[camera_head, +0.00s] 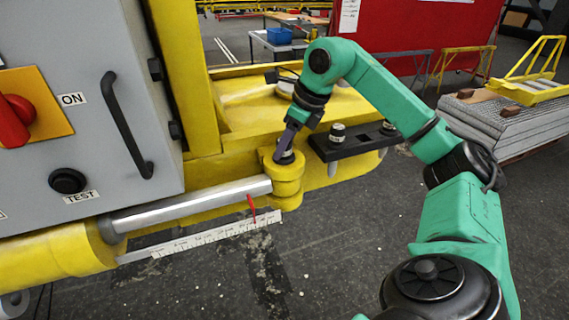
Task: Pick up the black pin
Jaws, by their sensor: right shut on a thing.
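My right arm, green with black joints, reaches in from the right. Its gripper (287,147) points down over the yellow rod eye at the end of the silver cylinder rod. The gripper is shut on the black pin (286,157), which shows only as a small dark and light piece at the top of the rod eye; the fingers hide part of it. I cannot tell how deep the pin sits in the eye. My left gripper is not in view.
A black holder plate (355,144) with two more pins (337,133) is right of the rod eye (286,179). A grey control box (75,110) with a red switch and black handle stands left. A white ruler (205,237) with a red pointer lies below the silver rod (190,207).

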